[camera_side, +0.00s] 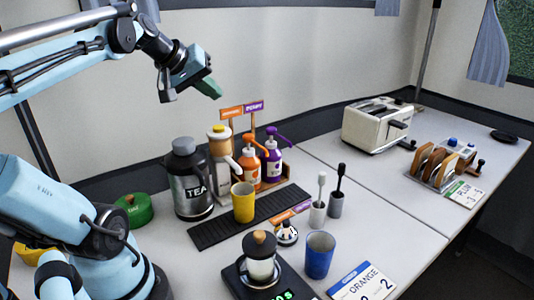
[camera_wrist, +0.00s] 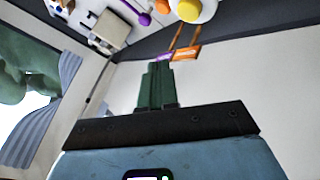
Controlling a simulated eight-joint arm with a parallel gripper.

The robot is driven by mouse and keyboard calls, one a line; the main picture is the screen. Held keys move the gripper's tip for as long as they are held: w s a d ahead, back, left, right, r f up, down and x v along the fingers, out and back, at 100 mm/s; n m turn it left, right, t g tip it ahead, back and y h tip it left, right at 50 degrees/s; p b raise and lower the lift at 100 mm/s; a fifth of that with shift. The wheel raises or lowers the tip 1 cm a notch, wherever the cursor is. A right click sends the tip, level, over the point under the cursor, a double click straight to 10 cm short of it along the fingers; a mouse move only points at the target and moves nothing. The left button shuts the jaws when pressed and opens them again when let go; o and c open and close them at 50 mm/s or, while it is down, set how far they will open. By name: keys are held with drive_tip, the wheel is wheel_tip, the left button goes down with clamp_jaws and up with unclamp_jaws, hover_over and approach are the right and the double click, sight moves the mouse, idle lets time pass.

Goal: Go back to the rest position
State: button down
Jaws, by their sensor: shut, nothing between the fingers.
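My gripper (camera_side: 208,88) is raised high above the counter at the upper left of the side view, in front of the pale wall. Its green fingers are shut with nothing held. In the wrist view the green fingers (camera_wrist: 157,85) are together and point toward the wall. The arm reaches in from the left. The fingers are apart from every object on the counter.
Below stand a TEA urn (camera_side: 187,182), pump bottles (camera_side: 270,160), a yellow cup (camera_side: 243,203) on a black mat (camera_side: 204,236), a blue cup (camera_side: 318,256) and a glass jar (camera_side: 260,262) on a scale. A toaster (camera_side: 372,127) stands farther right. The air around the gripper is clear.

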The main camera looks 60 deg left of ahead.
idle(0.5)
drive_tip(key=d+f+m+g+h, duration=0.1)
drive_tip(key=d+f+m, duration=0.4)
drive_tip(key=d+f, duration=0.2)
drive_tip(key=d+f+m+h, duration=0.1)
drive_tip(key=d+f+m, duration=0.5)
drive_tip(key=d, duration=0.6)
drive_tip(key=shift+s+d+f+g, duration=0.3)
drive_tip(key=shift+f+g, duration=0.1)
drive_tip(key=shift+f, duration=0.4)
